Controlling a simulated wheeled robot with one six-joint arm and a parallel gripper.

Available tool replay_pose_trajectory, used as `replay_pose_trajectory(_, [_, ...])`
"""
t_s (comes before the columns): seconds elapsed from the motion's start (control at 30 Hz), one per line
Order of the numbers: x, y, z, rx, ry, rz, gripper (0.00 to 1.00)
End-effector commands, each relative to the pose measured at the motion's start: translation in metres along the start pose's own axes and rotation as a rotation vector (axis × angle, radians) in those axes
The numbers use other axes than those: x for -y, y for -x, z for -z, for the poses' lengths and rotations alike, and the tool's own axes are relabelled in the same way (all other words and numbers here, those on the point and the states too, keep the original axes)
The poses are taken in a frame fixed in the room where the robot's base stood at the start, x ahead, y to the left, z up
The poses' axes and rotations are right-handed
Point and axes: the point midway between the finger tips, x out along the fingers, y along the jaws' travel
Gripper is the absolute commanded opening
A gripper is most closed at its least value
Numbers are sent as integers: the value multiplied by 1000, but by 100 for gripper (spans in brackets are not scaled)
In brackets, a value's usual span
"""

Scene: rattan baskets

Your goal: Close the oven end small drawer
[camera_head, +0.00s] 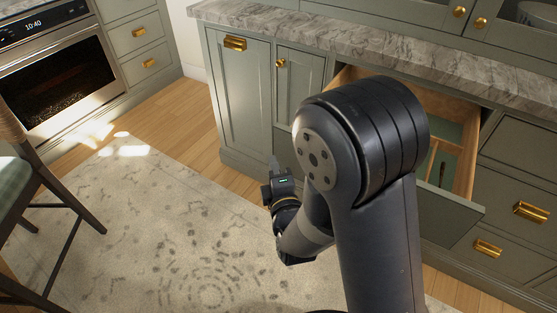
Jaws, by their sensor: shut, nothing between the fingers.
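A small drawer (467,165) stands pulled out from the grey-green cabinet under the marble counter, at the right. Its wooden side and part of its green inside show. Its front panel (448,215) is seen from above, and my arm hides the left part of the drawer. My gripper (274,165) is small in view, left of the drawer and in front of the lower cabinet doors. Its fingers are together with nothing between them. It appears apart from the drawer.
A closed door with a brass pull (235,43) and a narrow door with a brass knob (280,62) are left of the drawer. Closed drawers (515,185) are at its right. An oven (60,85) is at far left, with a chair (30,190) before it.

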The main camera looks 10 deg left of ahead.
Motion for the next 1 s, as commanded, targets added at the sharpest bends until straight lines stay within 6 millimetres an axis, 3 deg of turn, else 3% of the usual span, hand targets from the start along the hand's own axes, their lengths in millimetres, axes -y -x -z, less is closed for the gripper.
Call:
replay_pose_trajectory(0.23, [0,-13,-14,1,0,0,0])
replay_pose_trajectory(0.77, [0,-17,-17,0,-1,-1,0])
replay_pose_trajectory(1.0, [2,-38,-40,6,-2,-5,0])
